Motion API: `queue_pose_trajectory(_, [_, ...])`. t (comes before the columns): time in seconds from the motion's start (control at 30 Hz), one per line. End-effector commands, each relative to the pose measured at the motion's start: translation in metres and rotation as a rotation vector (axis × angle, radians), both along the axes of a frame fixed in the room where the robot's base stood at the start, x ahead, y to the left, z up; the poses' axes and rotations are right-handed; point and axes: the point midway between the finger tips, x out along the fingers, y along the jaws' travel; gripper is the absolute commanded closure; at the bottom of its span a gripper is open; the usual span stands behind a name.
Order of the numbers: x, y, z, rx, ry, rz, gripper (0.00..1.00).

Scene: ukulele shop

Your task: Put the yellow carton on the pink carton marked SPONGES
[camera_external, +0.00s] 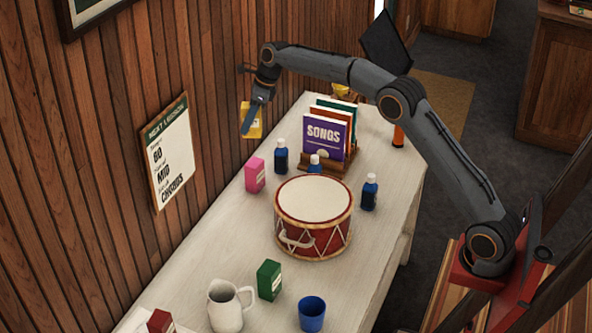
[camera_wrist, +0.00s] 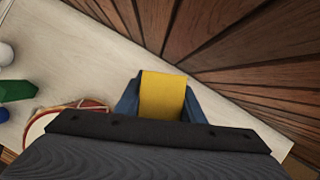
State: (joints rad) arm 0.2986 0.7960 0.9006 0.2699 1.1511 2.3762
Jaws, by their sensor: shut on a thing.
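The yellow carton (camera_external: 251,121) is held in my gripper (camera_external: 253,114), near the wooden wall and above the far left side of the counter. In the wrist view the yellow carton (camera_wrist: 163,95) sits between the two blue fingers of my gripper (camera_wrist: 160,100). The pink carton (camera_external: 255,174) stands on the counter near the wall, lower than the yellow carton and apart from it. Its marking is too small to read, and I cannot make it out in the wrist view.
A red drum (camera_external: 313,218) stands mid-counter. Blue bottles (camera_external: 281,156) stand near a rack of song books (camera_external: 328,135). A green carton (camera_external: 269,280), white pitcher (camera_external: 226,305) and blue cup (camera_external: 312,314) are at the near end. The wooden wall (camera_external: 100,150) borders the counter's left side.

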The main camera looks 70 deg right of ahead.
Motion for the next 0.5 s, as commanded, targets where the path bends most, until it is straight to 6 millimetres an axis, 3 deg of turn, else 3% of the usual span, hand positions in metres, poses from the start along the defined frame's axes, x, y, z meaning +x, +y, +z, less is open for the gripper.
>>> queue_pose_trajectory(0.5, [0.0,0.0,-0.068,0.0,-0.001,0.0,0.9])
